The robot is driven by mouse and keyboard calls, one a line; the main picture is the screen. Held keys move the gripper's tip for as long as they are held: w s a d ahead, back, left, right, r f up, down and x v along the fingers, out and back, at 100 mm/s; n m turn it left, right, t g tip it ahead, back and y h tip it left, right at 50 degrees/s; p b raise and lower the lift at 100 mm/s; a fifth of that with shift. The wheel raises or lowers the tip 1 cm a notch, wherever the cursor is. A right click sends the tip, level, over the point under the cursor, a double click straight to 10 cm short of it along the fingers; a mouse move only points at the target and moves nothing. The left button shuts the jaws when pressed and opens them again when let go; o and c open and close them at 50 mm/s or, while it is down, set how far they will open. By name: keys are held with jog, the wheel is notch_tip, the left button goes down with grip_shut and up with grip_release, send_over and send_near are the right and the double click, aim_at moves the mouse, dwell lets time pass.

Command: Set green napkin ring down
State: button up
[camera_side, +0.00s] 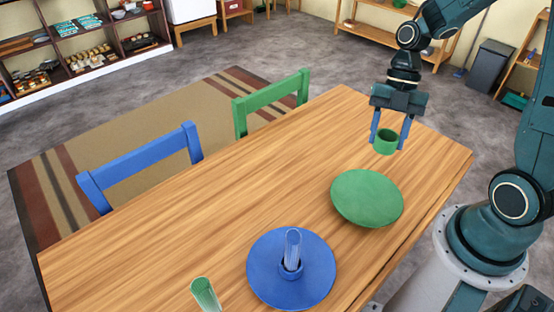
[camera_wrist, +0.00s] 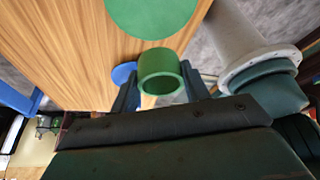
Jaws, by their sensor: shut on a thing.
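The green napkin ring (camera_side: 386,141) is held between the two blue fingers of my gripper (camera_side: 390,142), above the far right part of the wooden table. It also shows in the wrist view (camera_wrist: 161,72), between the fingertips (camera_wrist: 160,88). The ring is clear of the green plate (camera_side: 367,198), which lies on the table nearer the camera and a little to the left of the ring. The green plate also shows at the top of the wrist view (camera_wrist: 150,14).
A blue plate (camera_side: 262,277) carries a blue ring (camera_side: 290,270) with a blue glass (camera_side: 293,245) in it. A green glass (camera_side: 205,294) is at the near edge of the picture. A blue chair (camera_side: 140,163) and green chair (camera_side: 270,95) stand along the far side. The table middle (camera_side: 220,205) is clear.

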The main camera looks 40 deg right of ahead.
send_over(364, 203)
jog(key=d, duration=0.1)
jog(key=f, duration=1.5)
jog(key=shift+w+d+f, duration=0.1)
jog(key=shift+w+f, duration=0.2)
jog(key=shift+f, duration=1.9)
jog(key=shift+f, duration=0.15)
jog(key=o, duration=1)
jog(key=v, duration=1.2)
jog(key=shift+d, duration=0.1)
